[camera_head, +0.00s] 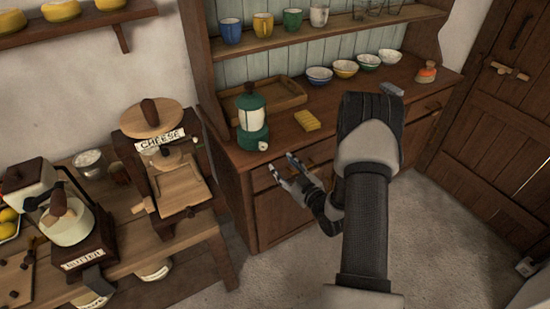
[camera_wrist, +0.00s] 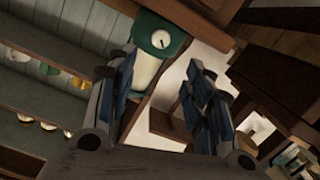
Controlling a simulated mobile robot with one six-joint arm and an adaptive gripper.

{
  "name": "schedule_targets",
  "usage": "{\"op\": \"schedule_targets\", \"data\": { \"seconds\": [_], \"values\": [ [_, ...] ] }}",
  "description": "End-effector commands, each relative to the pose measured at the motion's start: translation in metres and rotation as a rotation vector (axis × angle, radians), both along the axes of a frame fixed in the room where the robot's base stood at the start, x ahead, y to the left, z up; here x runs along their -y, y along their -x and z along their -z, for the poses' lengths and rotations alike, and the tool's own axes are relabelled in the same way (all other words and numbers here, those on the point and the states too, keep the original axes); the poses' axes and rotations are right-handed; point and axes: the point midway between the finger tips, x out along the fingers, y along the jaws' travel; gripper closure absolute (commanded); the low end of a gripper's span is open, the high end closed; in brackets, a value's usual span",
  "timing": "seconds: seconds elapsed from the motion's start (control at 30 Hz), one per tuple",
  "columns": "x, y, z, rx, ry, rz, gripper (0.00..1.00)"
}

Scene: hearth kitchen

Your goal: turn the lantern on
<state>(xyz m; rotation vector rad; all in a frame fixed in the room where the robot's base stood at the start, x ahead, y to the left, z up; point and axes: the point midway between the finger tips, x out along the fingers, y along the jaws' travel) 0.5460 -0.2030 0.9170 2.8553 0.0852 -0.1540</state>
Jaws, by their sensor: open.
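The lantern (camera_head: 251,120) is green with a pale glass body and stands upright at the left end of the dresser counter. A small round pale dial (camera_head: 263,146) shows low on the front of its green base. In the wrist view the lantern (camera_wrist: 146,72) appears tilted and upside down, with the dial (camera_wrist: 160,40) facing the camera and bearing a dark mark. My gripper (camera_head: 281,164) is open and empty, in front of the dresser, a little below and right of the lantern. Its fingers (camera_wrist: 160,72) frame the lantern in the wrist view without visible contact.
A wooden tray (camera_head: 290,97) stands behind the lantern, and a yellow sponge (camera_head: 307,120) lies to its right. Several bowls (camera_head: 345,69) line the counter's back. The cheese device (camera_head: 165,185) stands on the lower table to the left. Open floor lies right of my arm.

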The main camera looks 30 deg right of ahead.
Motion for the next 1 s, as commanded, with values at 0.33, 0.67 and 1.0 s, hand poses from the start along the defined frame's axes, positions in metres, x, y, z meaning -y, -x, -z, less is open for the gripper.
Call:
{"op": "schedule_targets", "data": {
  "seconds": [0.33, 0.67, 1.0],
  "values": [
    [0.002, 0.03, -0.051, -0.282, -0.254, 0.077, 0.53],
    [-0.001, -0.013, -0.028, -0.289, -0.26, 0.077, 0.53],
    [-0.004, -0.082, 0.0, -0.288, -0.26, 0.077, 0.53]
  ]
}}
